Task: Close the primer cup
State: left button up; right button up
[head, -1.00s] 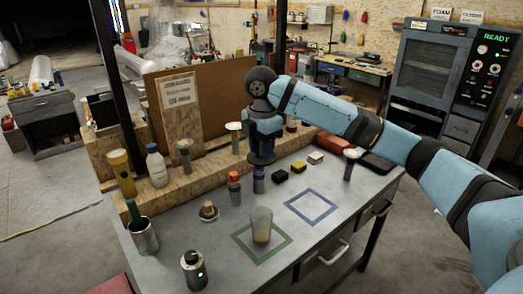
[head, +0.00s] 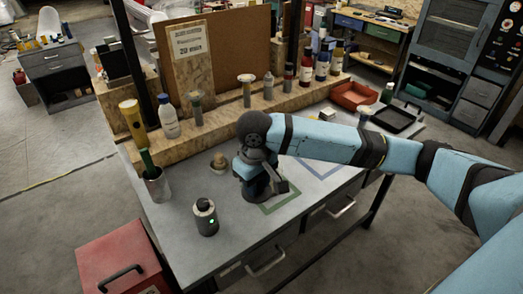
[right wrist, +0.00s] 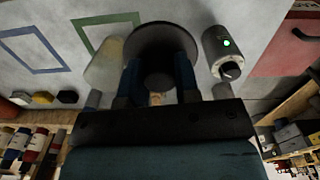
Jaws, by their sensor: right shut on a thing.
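The primer cup, a pale translucent cup (right wrist: 104,62), stands at the green square outline (right wrist: 112,32) in the right wrist view. In the head view my right gripper hides it. My right gripper (right wrist: 159,72) is shut on a dark round thing (right wrist: 160,38) that looks like a lid. In the right wrist view this disc appears right beside the cup; I cannot tell whether they touch. In the head view my right gripper (head: 262,182) points down at the left of the green square outline (head: 292,197). My left gripper is not in view.
A dark cylinder with a green light (head: 206,218) stands front left. A small tan-topped piece (head: 218,161) sits behind it. A metal holder (head: 156,186) is at the left edge. Several bottles line the wooden ledge behind. The blue square outline (head: 325,166) is partly covered by my arm.

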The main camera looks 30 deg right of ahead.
aim_at(279, 170)
jog(key=k+l, duration=0.1)
jog(key=l, duration=0.3)
jog(key=k+l, duration=0.1)
jog(key=l, duration=0.3)
jog(key=k+l+u, duration=0.1)
jog(key=l, duration=0.3)
jog(key=k+l, duration=0.1)
jog(key=l, duration=0.25)
